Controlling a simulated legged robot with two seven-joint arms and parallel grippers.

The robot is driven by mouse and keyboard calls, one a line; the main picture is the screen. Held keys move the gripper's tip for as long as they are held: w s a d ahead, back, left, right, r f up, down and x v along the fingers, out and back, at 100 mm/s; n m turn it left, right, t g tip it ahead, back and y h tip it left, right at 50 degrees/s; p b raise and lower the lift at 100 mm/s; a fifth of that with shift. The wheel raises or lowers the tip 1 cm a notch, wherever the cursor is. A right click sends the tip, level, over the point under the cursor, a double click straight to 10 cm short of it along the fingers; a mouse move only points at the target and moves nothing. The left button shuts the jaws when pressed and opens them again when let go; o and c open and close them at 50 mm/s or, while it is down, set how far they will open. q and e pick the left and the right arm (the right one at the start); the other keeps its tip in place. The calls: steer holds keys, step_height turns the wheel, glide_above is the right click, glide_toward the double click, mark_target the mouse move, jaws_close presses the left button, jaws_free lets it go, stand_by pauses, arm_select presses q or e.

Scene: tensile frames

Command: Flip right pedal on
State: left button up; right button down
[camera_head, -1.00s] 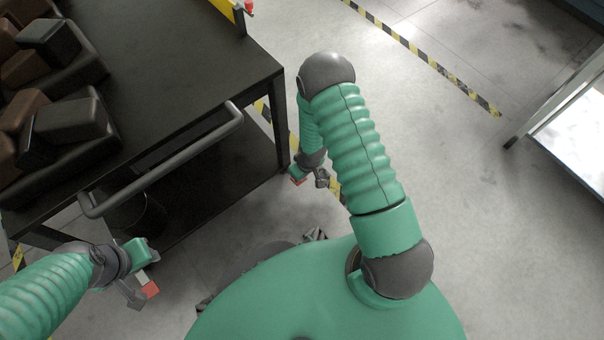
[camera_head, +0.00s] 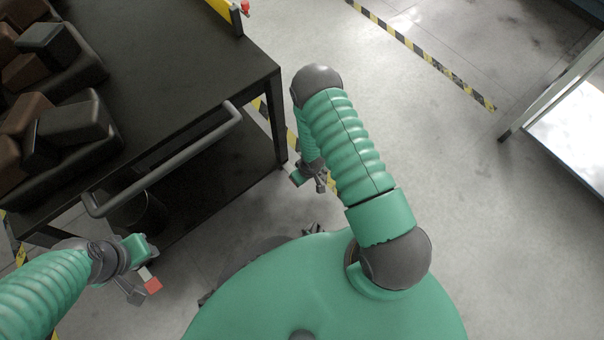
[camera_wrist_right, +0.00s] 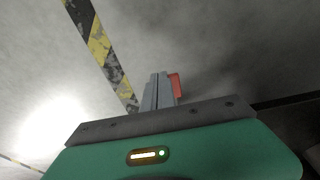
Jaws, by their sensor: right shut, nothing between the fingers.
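No pedal can be made out in either view. My right gripper (camera_head: 320,184) hangs beside the near right leg of the black cart, partly behind my right forearm. My left gripper (camera_head: 145,291) is low at the left, in front of the cart. Its grey finger and red-tipped finger are apart, with nothing seen between them.
The black cart (camera_head: 180,70) with a grey handle bar (camera_head: 165,168) fills the left and carries several dark and brown blocks (camera_head: 60,130). A yellow panel with a red knob (camera_head: 245,7) stands at its far edge. A pale table (camera_head: 575,130) is at right. Open floor lies between.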

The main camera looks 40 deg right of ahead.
arm_select(q)
steer(key=shift+r, duration=0.2)
arm_select(e)
steer(key=shift+s+f, duration=0.15)
steer(key=shift+f, duration=0.8)
